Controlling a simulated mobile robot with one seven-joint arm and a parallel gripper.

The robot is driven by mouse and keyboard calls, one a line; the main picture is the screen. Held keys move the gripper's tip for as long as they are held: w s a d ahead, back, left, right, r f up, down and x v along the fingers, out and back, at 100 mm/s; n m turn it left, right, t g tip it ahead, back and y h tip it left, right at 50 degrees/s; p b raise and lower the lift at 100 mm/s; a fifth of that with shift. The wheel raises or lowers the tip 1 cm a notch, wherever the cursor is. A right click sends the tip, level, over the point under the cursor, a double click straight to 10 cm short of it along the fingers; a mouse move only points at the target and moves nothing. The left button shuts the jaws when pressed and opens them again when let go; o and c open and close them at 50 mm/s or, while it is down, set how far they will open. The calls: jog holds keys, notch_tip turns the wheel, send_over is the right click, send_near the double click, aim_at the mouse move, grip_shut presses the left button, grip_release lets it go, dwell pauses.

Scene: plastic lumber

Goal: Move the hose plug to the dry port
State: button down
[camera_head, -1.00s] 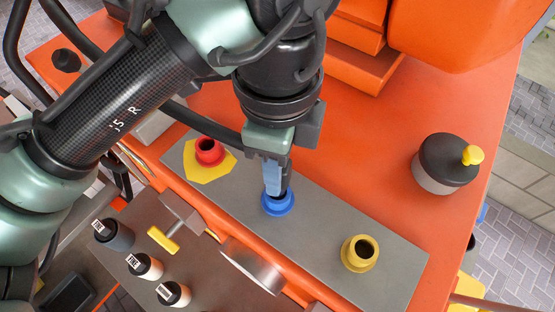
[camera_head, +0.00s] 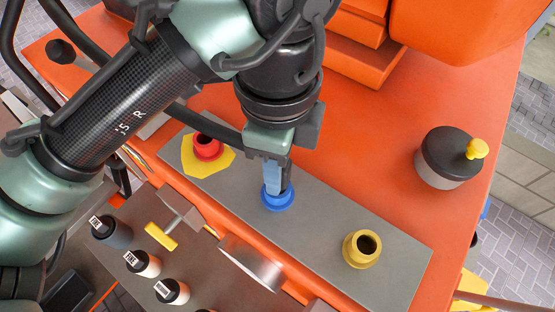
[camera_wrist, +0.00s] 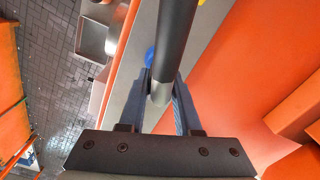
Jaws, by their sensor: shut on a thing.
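The grey plate (camera_head: 320,228) carries three ports in a row. The red port (camera_head: 207,146) sits on a yellow patch at the left, the blue port (camera_head: 278,200) is in the middle, and the yellow port (camera_head: 361,248) with a dark opening is at the right. My gripper (camera_head: 276,183) is over the blue port, shut on the hose plug (camera_wrist: 161,92), a dark cylinder with a pale grey end between the fingers in the wrist view. The blue port (camera_wrist: 149,57) is partly hidden there. I cannot tell whether the plug is seated in it. No port is readably marked dry.
A round pot with a black lid and yellow knob (camera_head: 448,158) stands on the orange deck to the right. Orange steps (camera_head: 360,60) rise behind.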

jog(key=shift+f+b, duration=0.6)
jog(key=shift+f, duration=0.25)
jog(key=shift+c, duration=0.6)
grip_release()
jog(key=shift+r, duration=0.1)
notch_tip(320, 180, up, 7)
jog(key=p, duration=0.7)
dwell(0.5)
